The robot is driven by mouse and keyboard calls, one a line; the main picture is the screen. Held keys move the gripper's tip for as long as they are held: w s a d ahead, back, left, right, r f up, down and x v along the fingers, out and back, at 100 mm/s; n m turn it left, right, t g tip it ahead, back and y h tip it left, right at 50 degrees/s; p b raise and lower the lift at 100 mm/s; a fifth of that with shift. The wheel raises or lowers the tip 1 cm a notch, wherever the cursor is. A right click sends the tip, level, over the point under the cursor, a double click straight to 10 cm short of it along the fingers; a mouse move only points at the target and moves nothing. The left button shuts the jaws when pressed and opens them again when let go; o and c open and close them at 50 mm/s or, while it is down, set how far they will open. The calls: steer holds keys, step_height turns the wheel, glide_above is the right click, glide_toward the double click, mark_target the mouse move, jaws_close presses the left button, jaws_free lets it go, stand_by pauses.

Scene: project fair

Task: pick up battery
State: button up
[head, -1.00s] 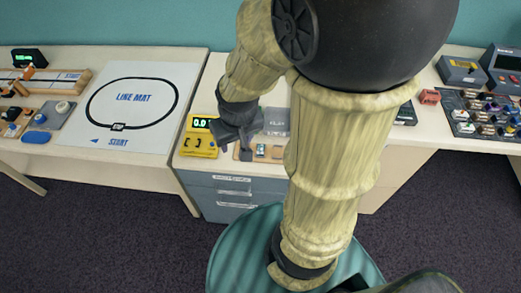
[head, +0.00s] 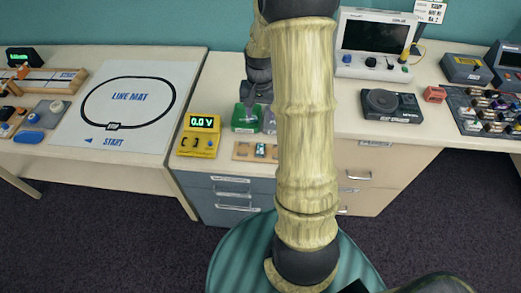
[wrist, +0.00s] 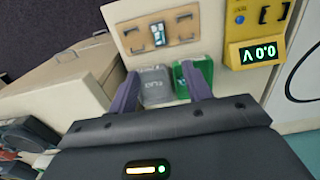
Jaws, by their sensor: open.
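A small pale and dark piece, which may be the battery (wrist: 158,34), sits in the middle of a wooden board (wrist: 180,28). In the head view this piece (head: 260,150) and the board (head: 242,152) lie at the table's front edge, left of my arm. My gripper (wrist: 160,70) is open, with nothing seen between its fingers. In the wrist view its fingertips lie over the grey tray (wrist: 155,88) and green tray (wrist: 182,88), apart from the board. In the head view my gripper (head: 254,97) is above the green tray (head: 246,118).
A yellow meter (head: 198,140) reading 0.0 V stands left of the board. A dark device (head: 392,105) and a screen unit (head: 377,42) stand right of my arm.

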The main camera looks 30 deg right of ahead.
glide_above(260, 148)
step_height(260, 148, down, 11)
steer(key=shift+w+f+p, duration=0.1)
steer(key=shift+f+p, duration=0.05)
steer(key=shift+p, duration=0.2)
steer(key=shift+f, duration=0.5)
steer(key=shift+f, duration=0.1)
steer(key=shift+s+f+p, duration=0.2)
steer(key=shift+f+p, duration=0.25)
steer(key=shift+f, duration=2.05)
steer(key=c, duration=1.1)
